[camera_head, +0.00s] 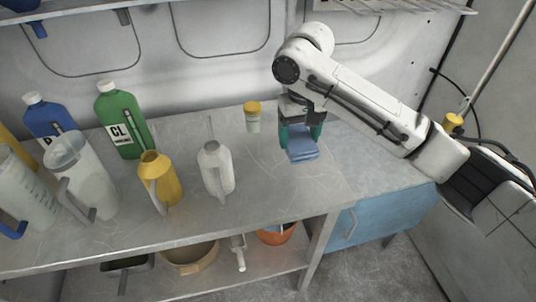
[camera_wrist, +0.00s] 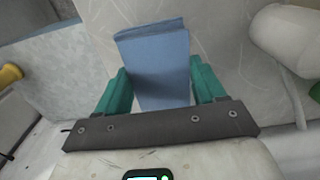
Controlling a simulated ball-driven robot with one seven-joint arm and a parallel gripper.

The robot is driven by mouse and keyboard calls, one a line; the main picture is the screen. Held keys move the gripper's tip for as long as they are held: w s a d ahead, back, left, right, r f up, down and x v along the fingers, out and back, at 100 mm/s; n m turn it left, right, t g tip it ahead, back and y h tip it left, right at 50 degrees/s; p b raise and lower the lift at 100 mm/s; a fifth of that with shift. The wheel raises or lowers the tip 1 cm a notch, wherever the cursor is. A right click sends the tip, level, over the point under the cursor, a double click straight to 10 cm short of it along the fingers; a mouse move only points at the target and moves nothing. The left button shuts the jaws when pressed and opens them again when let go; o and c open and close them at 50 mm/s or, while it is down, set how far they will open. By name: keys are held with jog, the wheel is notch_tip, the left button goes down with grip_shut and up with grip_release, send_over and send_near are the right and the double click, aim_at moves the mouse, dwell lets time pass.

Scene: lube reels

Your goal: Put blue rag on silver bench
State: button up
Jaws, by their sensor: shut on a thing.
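The folded blue rag (camera_head: 302,151) is held between the teal fingers of my gripper (camera_head: 301,135). The rag also shows in the wrist view (camera_wrist: 158,65), gripped between both fingers of my gripper (camera_wrist: 162,88). The rag is over the right part of the silver bench (camera_head: 265,185), near its right edge. I cannot tell whether the rag touches the bench top. The bench surface also shows in the wrist view (camera_wrist: 220,40) behind the rag.
A white jar with a yellow lid (camera_head: 252,117) stands just left of my gripper. A white can (camera_head: 215,170), a yellow jug (camera_head: 159,180), a green bottle (camera_head: 122,122) and a blue bottle (camera_head: 47,122) stand further left. A blue cabinet (camera_head: 375,218) is at right.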

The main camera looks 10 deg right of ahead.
notch_tip(320, 180, down, 9)
jog(key=shift+f+p, duration=0.2)
jog(key=shift+p, duration=0.15)
jog(key=shift+f, duration=0.15)
jog(key=o, duration=1)
jog(key=shift+o, duration=0.2)
jog(key=shift+r, duration=0.2)
notch_tip(320, 180, up, 12)
jog(key=shift+b, duration=0.5)
